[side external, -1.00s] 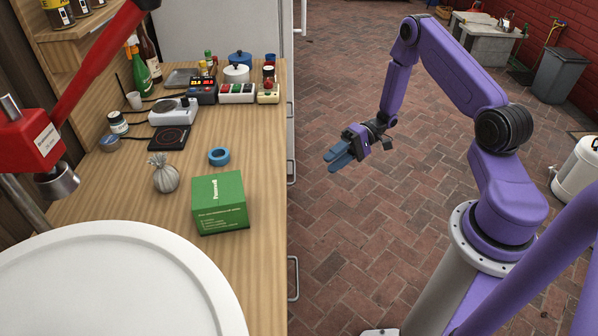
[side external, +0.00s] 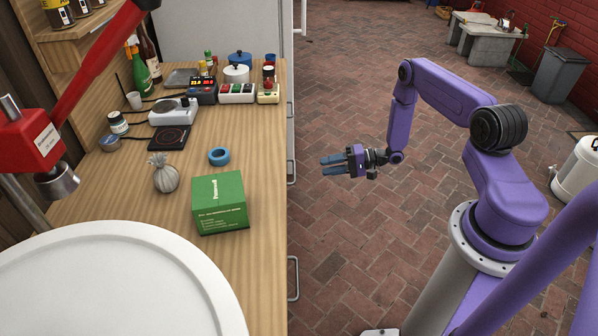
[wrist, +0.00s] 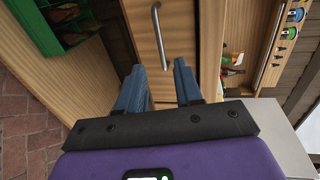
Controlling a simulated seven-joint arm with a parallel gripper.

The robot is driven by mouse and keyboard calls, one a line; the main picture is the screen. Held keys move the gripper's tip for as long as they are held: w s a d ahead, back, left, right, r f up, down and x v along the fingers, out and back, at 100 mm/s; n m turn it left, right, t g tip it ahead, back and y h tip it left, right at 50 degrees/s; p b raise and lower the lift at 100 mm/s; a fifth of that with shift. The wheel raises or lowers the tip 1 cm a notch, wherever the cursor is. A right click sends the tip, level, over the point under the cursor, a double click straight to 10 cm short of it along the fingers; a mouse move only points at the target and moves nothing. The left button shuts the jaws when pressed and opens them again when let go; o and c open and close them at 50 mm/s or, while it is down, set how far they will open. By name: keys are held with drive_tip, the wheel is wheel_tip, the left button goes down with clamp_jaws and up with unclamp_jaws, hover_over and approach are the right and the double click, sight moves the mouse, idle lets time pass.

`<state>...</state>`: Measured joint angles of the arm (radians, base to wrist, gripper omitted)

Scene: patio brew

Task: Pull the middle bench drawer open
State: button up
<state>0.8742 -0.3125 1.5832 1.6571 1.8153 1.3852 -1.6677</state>
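The bench (side external: 262,170) stands left of my arm, with its drawer fronts nearly edge-on in the side view. One bar handle (side external: 292,172) sticks out midway along this edge, and another handle (side external: 293,278) is nearer the camera. My gripper (side external: 324,166) is open and empty, right of the bench and pointing at its front. In the wrist view, a wooden front (wrist: 186,30) with a curved metal handle (wrist: 160,36) lies ahead of the two blue fingers (wrist: 158,72). The handle is apart from the fingertips. I cannot tell for certain which drawer this front is.
On the bench are a green box (side external: 219,204), a blue tape roll (side external: 219,156), a small sack (side external: 164,174) and a hot plate (side external: 172,112). In the wrist view, a green container (wrist: 52,32) is at upper left. The brick floor (side external: 350,250) around my gripper is clear.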

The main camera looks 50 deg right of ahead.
drive_tip(key=x, duration=1)
clamp_jaws()
idle(1.3)
